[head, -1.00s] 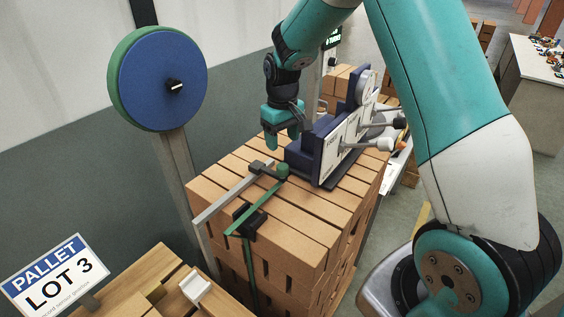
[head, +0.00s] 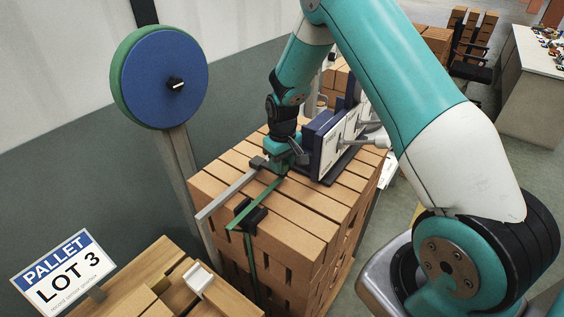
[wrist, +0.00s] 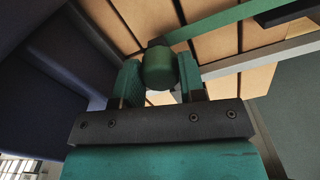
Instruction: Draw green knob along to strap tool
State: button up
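The green knob (wrist: 158,68) lies between the two fingers of my gripper (wrist: 160,75) in the wrist view, with a finger close on each side. Whether the fingers press on it cannot be told. In the head view my gripper (head: 283,162) points down over the knob's place on the brick stack and mostly hides it. The green strap (head: 262,207) runs from there to the stack's near edge. The strap tool, seemingly the dark blue unit with white panels (head: 331,144), stands on the stack just right of and behind my gripper.
A grey rail (head: 226,195) runs beside the strap, with a black guide (head: 250,214) at the edge. The brick stack (head: 311,222) has free top surface in front. A blue disc (head: 157,78) on a post stands left.

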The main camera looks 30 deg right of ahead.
grip_shut()
jog(key=d, duration=0.1)
jog(key=w+d, duration=0.1)
jog(key=d+b, duration=0.1)
jog(key=d, duration=0.1)
jog(key=shift+w+d, duration=0.1)
jog(key=shift+w, duration=0.25)
jog(key=shift+r, duration=0.1)
jog(key=o, duration=0.6)
grip_release()
jog(key=shift+d, duration=0.15)
jog(key=shift+c, duration=0.2)
